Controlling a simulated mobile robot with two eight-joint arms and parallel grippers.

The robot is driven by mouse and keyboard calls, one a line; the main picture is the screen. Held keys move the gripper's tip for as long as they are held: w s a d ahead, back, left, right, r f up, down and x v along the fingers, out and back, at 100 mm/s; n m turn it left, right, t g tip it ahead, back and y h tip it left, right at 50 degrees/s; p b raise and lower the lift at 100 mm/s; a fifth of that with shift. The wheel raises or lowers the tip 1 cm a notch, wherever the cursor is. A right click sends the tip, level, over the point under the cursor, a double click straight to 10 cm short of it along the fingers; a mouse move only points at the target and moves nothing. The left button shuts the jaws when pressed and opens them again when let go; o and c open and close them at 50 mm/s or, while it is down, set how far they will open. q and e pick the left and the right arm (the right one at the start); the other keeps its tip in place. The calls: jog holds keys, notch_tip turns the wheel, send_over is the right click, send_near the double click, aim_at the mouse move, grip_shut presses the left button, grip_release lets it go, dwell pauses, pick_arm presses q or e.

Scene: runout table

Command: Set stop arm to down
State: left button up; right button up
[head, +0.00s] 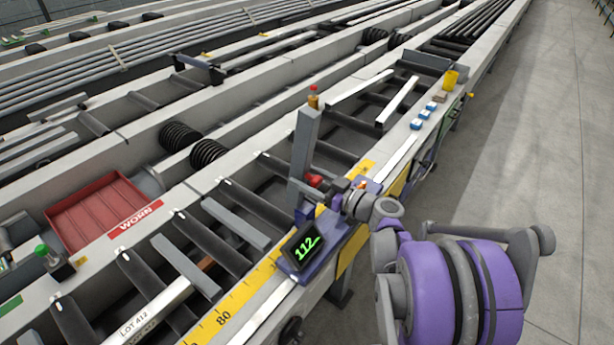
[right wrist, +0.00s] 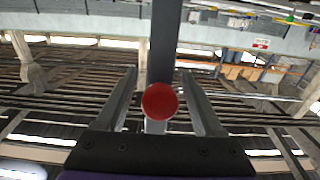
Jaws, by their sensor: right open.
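The stop arm (head: 304,145) is a grey flat bar standing upright beside the yellow scale, in the middle of the head view. Its red round knob (head: 315,180) sits low on the bar. In the right wrist view the knob (right wrist: 160,101) is in the middle, in front of the grey bar (right wrist: 165,40). My right gripper (head: 330,186) is at the knob, its open fingers on either side of it in the right wrist view. I cannot tell whether a finger touches it. My left gripper is out of view.
A display (head: 304,246) reading 112 is on the blue carriage by the yellow scale (head: 235,304). Rollers and loose bars fill the runout table. A red bin (head: 98,212) is at left. Small blue blocks (head: 417,124) and a yellow cup (head: 450,79) stand on the far rail. The right floor is clear.

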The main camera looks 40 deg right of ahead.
grip_shut()
dwell(0.4)
dwell(1.1)
